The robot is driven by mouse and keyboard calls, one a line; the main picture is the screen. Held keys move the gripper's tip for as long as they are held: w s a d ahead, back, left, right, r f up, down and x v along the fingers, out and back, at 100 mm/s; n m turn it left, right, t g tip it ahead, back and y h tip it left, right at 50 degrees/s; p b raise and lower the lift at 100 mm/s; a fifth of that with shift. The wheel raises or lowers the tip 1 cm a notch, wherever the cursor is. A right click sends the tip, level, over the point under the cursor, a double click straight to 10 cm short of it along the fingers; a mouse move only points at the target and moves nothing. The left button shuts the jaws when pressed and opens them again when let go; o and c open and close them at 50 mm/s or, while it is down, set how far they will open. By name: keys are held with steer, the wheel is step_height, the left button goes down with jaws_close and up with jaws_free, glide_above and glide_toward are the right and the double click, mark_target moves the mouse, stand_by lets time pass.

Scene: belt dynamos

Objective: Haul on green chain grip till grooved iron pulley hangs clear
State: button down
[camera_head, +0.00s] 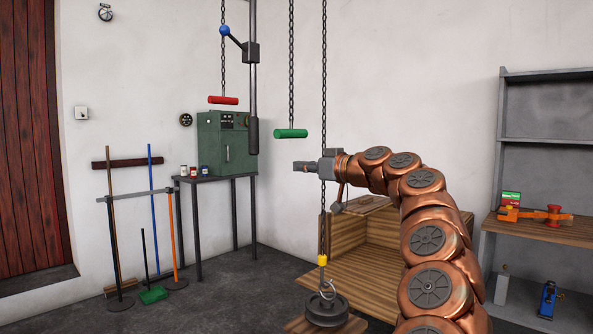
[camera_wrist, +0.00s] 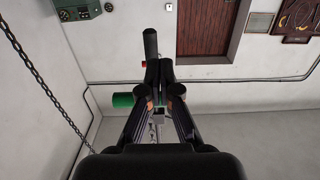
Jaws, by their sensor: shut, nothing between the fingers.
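The green chain grip (camera_head: 291,134) hangs level on its chain in the head view. My gripper (camera_head: 300,166) is shut and empty, a little below the grip in that picture. In the wrist view, part of the green grip (camera_wrist: 124,100) shows left of my closed fingers (camera_wrist: 159,75), which hide its right part. The grooved iron pulley (camera_head: 325,311) is at the bottom of the head view, with a ring and a yellow-topped hook (camera_head: 322,261) above it on another chain. It appears to rest on a wooden surface (camera_head: 353,325).
A red grip (camera_head: 223,100) hangs further left, near a blue-knobbed lever (camera_head: 225,31). A green cabinet (camera_head: 227,145) stands on a table behind. An open wooden crate (camera_head: 380,262) is beside the pulley, partly behind my arm. A shelf with tools (camera_head: 540,232) stands at right.

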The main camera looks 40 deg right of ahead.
steer(key=v, duration=0.7)
steer(key=shift+s, duration=0.25)
steer(key=shift+r, duration=0.15)
stand_by(1.5)
step_height(320, 180, up, 13)
steer(key=d+m+p, duration=0.1)
steer(key=d+p, duration=0.2)
steer(key=p, duration=0.6)
steer(key=n+p, duration=0.1)
steer(key=p, duration=0.8)
glide_toward(292, 77)
steer(key=s+a+r, duration=0.2)
steer(key=s+r, duration=0.1)
steer(key=s, duration=0.1)
steer(key=shift+w, duration=0.15)
steer(key=shift+w, duration=0.1)
steer(key=x, duration=0.3)
steer(key=f+p+x, duration=0.1)
steer(key=x, duration=0.3)
steer(key=f+x, duration=0.1)
steer(key=x, duration=0.2)
steer(key=shift+w+a+f, duration=0.1)
steer(key=shift+f, duration=0.05)
steer(key=shift+w+f, duration=0.15)
steer(key=shift+f, duration=0.55)
